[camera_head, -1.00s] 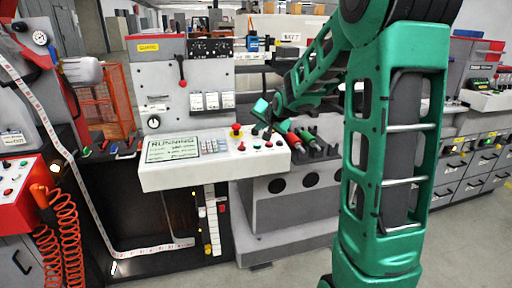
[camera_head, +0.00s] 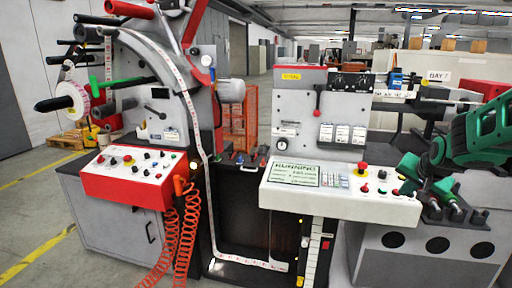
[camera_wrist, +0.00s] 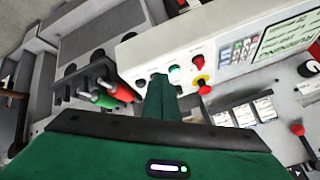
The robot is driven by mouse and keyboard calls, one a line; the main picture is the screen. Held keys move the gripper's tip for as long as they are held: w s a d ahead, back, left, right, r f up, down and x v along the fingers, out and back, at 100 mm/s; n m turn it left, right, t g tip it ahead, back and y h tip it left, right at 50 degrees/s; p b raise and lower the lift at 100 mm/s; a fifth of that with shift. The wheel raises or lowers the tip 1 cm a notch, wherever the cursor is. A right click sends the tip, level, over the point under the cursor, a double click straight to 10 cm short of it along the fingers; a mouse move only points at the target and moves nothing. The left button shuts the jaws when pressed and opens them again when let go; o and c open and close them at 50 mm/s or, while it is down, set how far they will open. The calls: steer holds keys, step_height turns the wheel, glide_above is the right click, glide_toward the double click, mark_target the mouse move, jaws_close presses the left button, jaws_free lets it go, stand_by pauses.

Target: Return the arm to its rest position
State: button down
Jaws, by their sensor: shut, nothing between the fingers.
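My arm (camera_head: 482,134) is green and black and reaches in from the right edge of the head view. My gripper (camera_head: 408,168) is over the right end of a white control panel (camera_head: 290,199). In the wrist view my gripper (camera_wrist: 160,92) is shut and empty, with its fingers together in front of the panel's buttons. I cannot tell if the fingertips touch the panel. The panel's screen (camera_head: 297,173) reads "RUNNING". A red knob on a yellow base (camera_head: 361,168) stands left of the gripper.
Several red- and green-handled tools (camera_wrist: 108,92) stand in a rack close beside the gripper. A red control box (camera_head: 125,178) with coiled red hoses (camera_head: 181,235) and a label web (camera_head: 208,165) are at left. Open floor (camera_head: 28,215) shows at far left.

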steer(key=s+a+f+n+g, duration=0.1)
steer(key=s+a+g, duration=0.1)
steer(key=s, duration=0.9)
steer(key=s+a+f+n+g+y, duration=0.1)
steer(key=s+a+g, duration=0.1)
steer(key=s, duration=1)
steer(key=s+a+f+n+g+y, duration=0.1)
steer(key=s+a+f+g, duration=0.1)
steer(key=s, duration=1)
steer(key=shift+s+a+g, duration=0.2)
steer(key=shift+a+g, duration=0.35)
steer(key=shift+g, duration=0.45)
